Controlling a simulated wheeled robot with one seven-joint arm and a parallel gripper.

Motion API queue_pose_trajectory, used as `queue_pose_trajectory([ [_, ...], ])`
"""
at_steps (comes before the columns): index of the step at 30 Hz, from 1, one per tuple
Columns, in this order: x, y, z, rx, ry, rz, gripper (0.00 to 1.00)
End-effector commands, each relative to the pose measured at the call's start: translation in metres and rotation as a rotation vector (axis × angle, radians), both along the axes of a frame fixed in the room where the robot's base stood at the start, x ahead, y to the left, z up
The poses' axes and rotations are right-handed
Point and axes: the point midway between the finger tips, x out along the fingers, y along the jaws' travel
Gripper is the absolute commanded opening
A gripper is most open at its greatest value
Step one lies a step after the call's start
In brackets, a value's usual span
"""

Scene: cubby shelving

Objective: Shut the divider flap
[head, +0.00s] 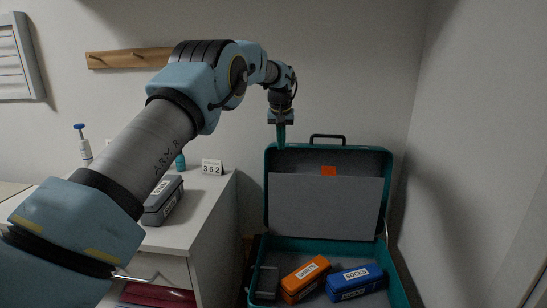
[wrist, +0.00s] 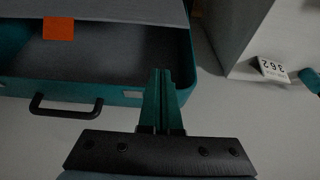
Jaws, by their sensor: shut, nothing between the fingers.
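The divider flap (head: 325,207) is a flat grey panel standing up against the inside of the lid of an open teal suitcase (head: 268,220). An orange tab (head: 328,171) shows at the flap's upper edge, and it also shows in the wrist view (wrist: 58,28). I cannot tell whether the tab is fixed to the flap or to the lid lining. My gripper (head: 281,143) is shut and empty, pointing down at the lid's top left corner. In the wrist view its green fingers (wrist: 163,73) overlap the lid's rim; contact cannot be told.
The suitcase base holds an orange SHIRTS case (head: 304,279), a blue SOCKS case (head: 355,282) and a grey case (head: 264,283). A white dresser (head: 205,215) stands at left with a grey case (head: 163,200) and a number block (head: 212,167). A wall is close at right.

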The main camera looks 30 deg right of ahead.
Motion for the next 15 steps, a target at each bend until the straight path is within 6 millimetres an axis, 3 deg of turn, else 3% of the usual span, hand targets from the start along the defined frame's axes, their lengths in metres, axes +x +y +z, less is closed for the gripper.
queue_pose_trajectory([
  [15,0.020,-0.014,-0.079,0.002,0.001,0.002,0.00],
])
